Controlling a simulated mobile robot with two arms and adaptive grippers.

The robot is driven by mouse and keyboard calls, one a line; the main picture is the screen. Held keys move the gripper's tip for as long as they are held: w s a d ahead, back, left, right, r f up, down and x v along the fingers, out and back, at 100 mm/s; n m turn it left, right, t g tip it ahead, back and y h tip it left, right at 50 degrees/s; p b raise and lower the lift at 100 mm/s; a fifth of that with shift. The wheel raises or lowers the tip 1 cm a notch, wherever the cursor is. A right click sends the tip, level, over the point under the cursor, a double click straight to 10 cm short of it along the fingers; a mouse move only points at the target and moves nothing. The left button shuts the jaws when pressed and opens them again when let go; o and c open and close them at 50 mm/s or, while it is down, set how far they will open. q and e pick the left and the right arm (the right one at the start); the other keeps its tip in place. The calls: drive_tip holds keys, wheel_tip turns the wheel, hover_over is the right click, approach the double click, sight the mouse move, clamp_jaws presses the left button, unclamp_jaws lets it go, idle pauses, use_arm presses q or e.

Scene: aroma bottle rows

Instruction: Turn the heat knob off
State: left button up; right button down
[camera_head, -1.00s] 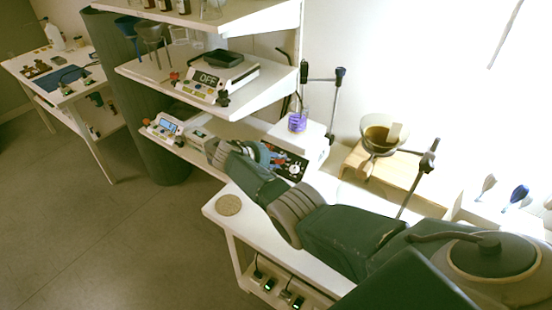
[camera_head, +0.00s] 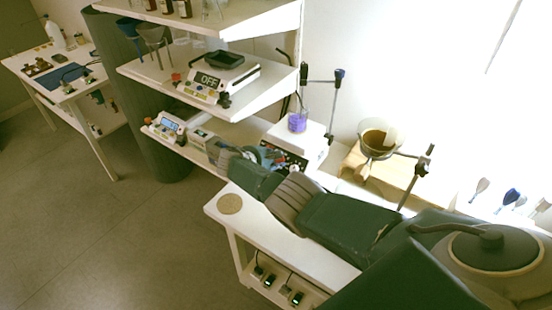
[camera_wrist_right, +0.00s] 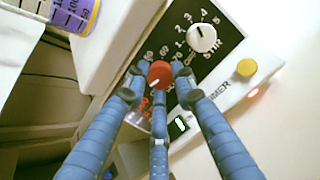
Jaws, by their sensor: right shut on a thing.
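A white hotplate stirrer (camera_head: 312,140) stands on the bench, with a black control panel facing me. It carries a beaker of purple liquid (camera_head: 297,122), whose edge also shows in the wrist view (camera_wrist_right: 68,14). A red knob (camera_wrist_right: 160,73) with a white pointer line sits on the panel; the fingers partly cover its scale and label. The blue fingers of my right gripper (camera_wrist_right: 158,82) are closed around this red knob. In the head view the right gripper (camera_head: 250,156) is at the panel, partly hidden behind my arm. My left gripper is not in view.
A glass funnel (camera_head: 378,138) on a stand is right of the hotplate. A balance reading OFF (camera_head: 222,80) sits on the shelf.

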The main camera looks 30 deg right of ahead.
drive_tip(key=n, duration=0.2)
drive_tip(key=n+p, duration=0.1)
drive_tip(key=n, duration=0.1)
drive_tip(key=shift+s+d, duration=0.2)
drive_tip(key=shift+n, duration=0.4)
drive_tip(key=shift+w+r, duration=0.15)
drive_tip(key=c, duration=1.4)
unclamp_jaws()
drive_tip(key=shift+c, duration=0.2)
drive_tip(key=shift+a, duration=0.1)
